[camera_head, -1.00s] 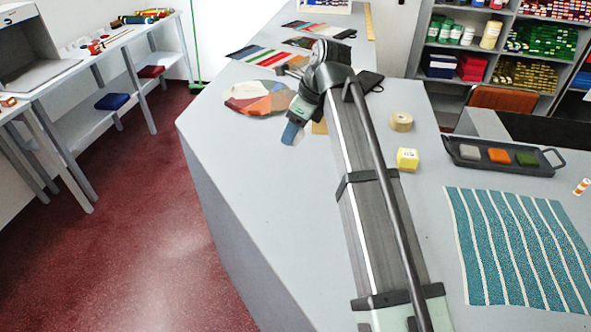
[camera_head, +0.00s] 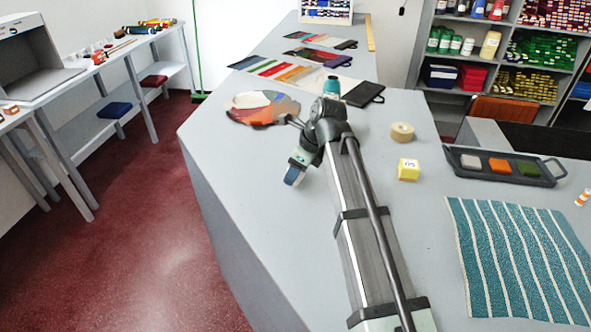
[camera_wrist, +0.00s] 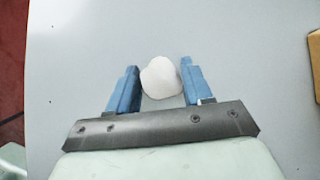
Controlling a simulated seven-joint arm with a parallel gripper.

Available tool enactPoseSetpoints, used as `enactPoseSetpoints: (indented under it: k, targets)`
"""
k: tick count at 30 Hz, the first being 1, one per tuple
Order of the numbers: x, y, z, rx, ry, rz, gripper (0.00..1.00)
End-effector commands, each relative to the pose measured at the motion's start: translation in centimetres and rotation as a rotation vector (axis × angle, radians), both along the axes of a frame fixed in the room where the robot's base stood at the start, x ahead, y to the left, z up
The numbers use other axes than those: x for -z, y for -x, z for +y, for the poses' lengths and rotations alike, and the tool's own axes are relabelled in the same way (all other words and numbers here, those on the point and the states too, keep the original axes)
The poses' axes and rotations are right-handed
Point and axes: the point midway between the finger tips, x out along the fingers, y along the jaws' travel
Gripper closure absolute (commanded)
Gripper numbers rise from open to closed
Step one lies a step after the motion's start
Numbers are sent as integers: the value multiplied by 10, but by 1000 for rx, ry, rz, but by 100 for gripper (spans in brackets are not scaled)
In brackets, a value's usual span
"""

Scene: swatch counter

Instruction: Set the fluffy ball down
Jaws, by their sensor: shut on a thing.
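The fluffy ball (camera_wrist: 162,78) is whitish and roundish. In the wrist view it sits between the two blue fingertips of my gripper (camera_wrist: 160,84), which is shut on it. In the head view my gripper (camera_head: 293,176) points down over the left part of the grey counter (camera_head: 240,205), near its left edge. The ball is not visible there, hidden by my gripper. I cannot tell whether the ball touches the counter.
A fan of colour swatches (camera_head: 262,108) lies behind my gripper. A tape roll (camera_head: 401,131), a yellow cube (camera_head: 409,169), a dark tray (camera_head: 465,167) and striped teal cloth (camera_head: 515,255) lie to the right. A tan block (camera_wrist: 315,62) shows at the wrist view's right edge. Bare counter surrounds the ball.

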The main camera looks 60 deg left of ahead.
Motion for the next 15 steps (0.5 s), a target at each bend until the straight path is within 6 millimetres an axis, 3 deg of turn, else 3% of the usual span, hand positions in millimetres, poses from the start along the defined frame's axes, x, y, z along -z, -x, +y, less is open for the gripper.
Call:
enactPoseSetpoints:
  k: [9,10,15]
  targets:
    - [2,0,0,0,0,0,78]
    - [2,0,0,0,0,0,48]
    - [2,0,0,0,0,0,32]
